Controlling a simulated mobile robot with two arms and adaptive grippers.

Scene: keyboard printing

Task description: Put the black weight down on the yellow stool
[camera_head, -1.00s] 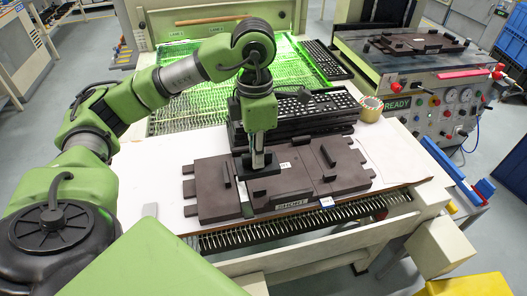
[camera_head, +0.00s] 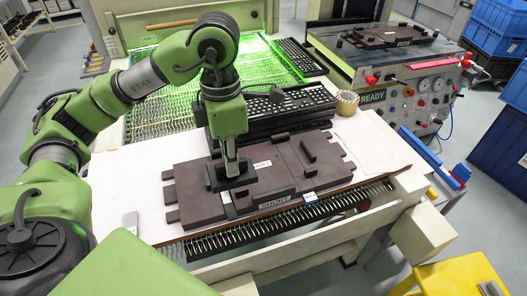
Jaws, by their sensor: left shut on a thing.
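My left gripper (camera_head: 231,165) points down over the left half of the dark brown plate (camera_head: 275,187) marked "SHORT". It is shut on the black weight (camera_head: 237,182), a flat dark block under its fingertips. I cannot tell whether the weight touches the plate or hangs just above it. The yellow stool (camera_head: 440,280) shows at the bottom right, cut off by the picture edge. A small dark object (camera_head: 490,288) is on it, partly cut off. My right gripper is not in view.
A black keyboard stack (camera_head: 290,110) lies behind the plate, with a tape roll (camera_head: 347,103) beside it. A machine with gauges (camera_head: 395,85) stands at the right. Blue bins (camera_head: 490,45) are at the far right. A cream block (camera_head: 418,232) juts out near the stool.

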